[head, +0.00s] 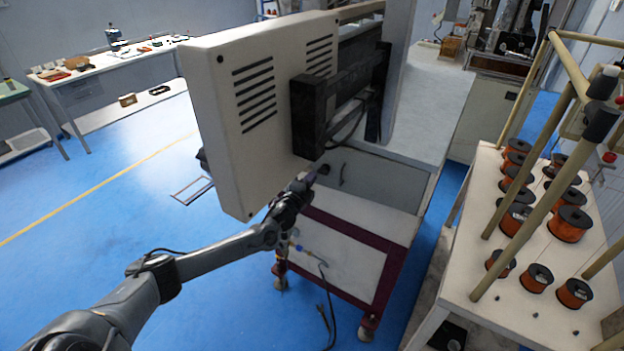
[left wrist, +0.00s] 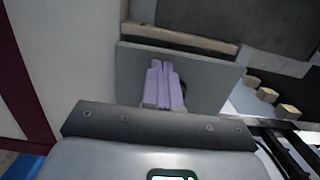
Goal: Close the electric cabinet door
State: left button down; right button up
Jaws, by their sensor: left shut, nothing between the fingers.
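The electric cabinet is the grey box low on the machine; its grey front panel with a dark handle (head: 342,176) appears to be the door (head: 375,183). My left gripper (head: 311,179) is at the left end of this panel, below the large beige box. In the left wrist view, the lilac fingers of my left gripper (left wrist: 161,66) are shut together with nothing between them, in front of a grey panel (left wrist: 215,78). I cannot tell whether they touch it, or how far the door stands open. My right gripper is not in view.
The beige vented box (head: 260,90) hangs just above my left gripper. A frame with a dark red border (head: 385,285) is below the cabinet. A white table (head: 520,320) with several copper wire spools stands at right. Blue floor at left is mostly clear.

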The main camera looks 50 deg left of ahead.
pick_arm(q)
jog(key=shift+w+a, duration=0.3)
jog(key=shift+w, duration=0.3)
jog(key=b+x, duration=0.2)
jog(key=shift+w+a, duration=0.15)
jog(key=shift+w, duration=0.05)
dwell(0.3)
